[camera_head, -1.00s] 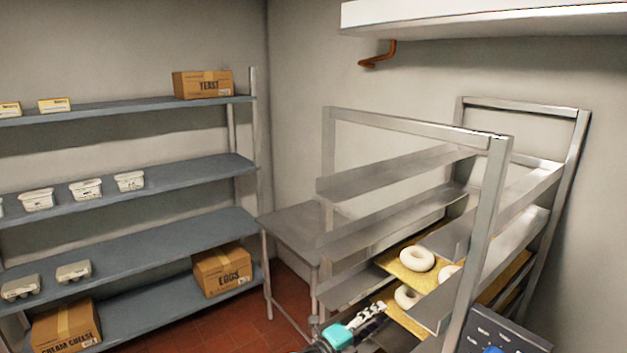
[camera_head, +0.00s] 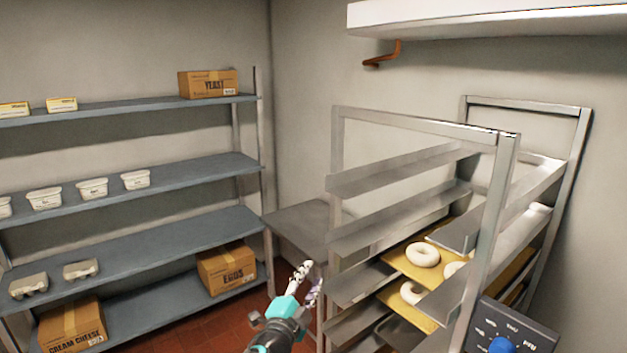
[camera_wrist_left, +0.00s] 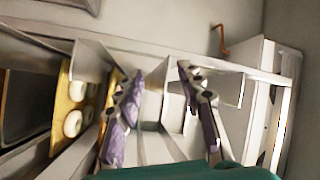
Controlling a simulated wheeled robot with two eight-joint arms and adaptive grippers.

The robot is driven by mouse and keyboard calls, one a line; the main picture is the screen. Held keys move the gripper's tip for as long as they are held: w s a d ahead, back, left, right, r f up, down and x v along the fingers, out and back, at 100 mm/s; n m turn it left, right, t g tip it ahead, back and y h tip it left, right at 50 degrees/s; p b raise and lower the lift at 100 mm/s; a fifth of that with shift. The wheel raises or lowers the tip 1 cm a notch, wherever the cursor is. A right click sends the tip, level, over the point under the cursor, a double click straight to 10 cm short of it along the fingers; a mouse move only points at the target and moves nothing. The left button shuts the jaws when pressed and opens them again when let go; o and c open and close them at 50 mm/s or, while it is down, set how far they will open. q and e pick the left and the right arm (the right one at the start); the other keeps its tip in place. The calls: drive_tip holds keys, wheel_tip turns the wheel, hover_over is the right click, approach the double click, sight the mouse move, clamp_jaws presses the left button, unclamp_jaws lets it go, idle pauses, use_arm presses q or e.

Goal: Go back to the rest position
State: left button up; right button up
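My left gripper (camera_head: 308,283) is in the lower middle of the head view, in front of the small metal table and left of the tray rack. In the left wrist view my left gripper (camera_wrist_left: 160,95) has its two fingers spread wide apart with nothing between them. My right gripper is in neither view now.
A metal rack (camera_head: 505,190) holds boards (camera_head: 400,262) with white bagels (camera_head: 422,255). A metal table (camera_head: 300,225) stands in the corner. Shelves (camera_head: 130,190) on the left hold boxes and tubs. A control panel (camera_head: 515,328) with a blue knob is at lower right.

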use_arm(q)
drive_tip(key=s+a+f+n+g+y, duration=0.2)
drive_tip(key=s+a+n+y, duration=0.3)
drive_tip(key=a, duration=0.4)
drive_tip(key=s+a+f+n+g+y, duration=0.2)
drive_tip(key=s+a+n+y, duration=0.1)
drive_tip(key=s+a+n, duration=0.4)
drive_tip(key=s+f+n+g, duration=0.2)
drive_tip(key=s+f, duration=0.3)
drive_tip(key=s, duration=0.3)
drive_tip(key=s+a+f+n+g+h, duration=0.1)
drive_tip(key=s+f+n+g, duration=0.2)
drive_tip(key=s+f, duration=0.3)
drive_tip(key=s+g, duration=0.1)
drive_tip(key=s, duration=0.2)
drive_tip(key=shift+f+g, duration=0.25)
drive_tip(key=shift+g, duration=0.05)
